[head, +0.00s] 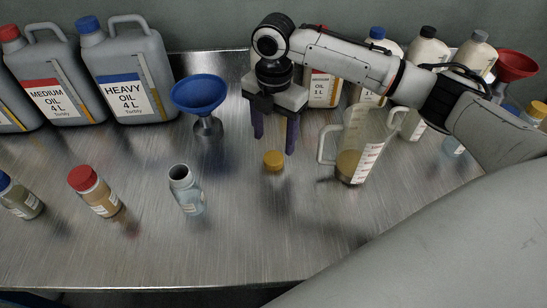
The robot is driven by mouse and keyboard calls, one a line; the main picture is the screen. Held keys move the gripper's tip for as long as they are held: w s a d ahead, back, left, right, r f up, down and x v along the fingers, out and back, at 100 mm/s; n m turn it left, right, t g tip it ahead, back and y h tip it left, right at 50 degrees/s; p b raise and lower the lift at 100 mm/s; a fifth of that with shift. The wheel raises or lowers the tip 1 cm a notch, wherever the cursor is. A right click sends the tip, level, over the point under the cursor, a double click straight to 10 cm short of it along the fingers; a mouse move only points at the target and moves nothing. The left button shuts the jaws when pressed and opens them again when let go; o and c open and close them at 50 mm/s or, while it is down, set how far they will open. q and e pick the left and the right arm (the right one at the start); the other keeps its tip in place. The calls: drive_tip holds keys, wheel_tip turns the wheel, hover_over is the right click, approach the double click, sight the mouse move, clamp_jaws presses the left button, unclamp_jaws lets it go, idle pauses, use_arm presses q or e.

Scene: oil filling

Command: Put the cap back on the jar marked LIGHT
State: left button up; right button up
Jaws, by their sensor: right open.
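The yellow cap (273,160) lies on the metal table, apart from any jar. An uncapped clear jar (187,192) stands upright to the left of the cap; its label is turned away or too small to read, so I cannot confirm the word LIGHT. My right gripper (274,144) points down, its two dark fingers spread apart just above and behind the cap, with nothing between them. My left gripper is not in view.
A measuring jug (352,150) stands right of the cap. A blue funnel (200,94) stands behind the open jar. A red-capped jar (95,190) and a blue-capped jar (20,197) stand at left. Large oil cans (125,75) and bottles line the back. The front table is clear.

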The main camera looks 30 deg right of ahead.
sight(275, 156)
drive_tip(key=f, duration=0.5)
drive_tip(key=shift+s+a+f, duration=0.1)
drive_tip(key=shift+s, duration=0.3)
drive_tip(key=c, duration=1.1)
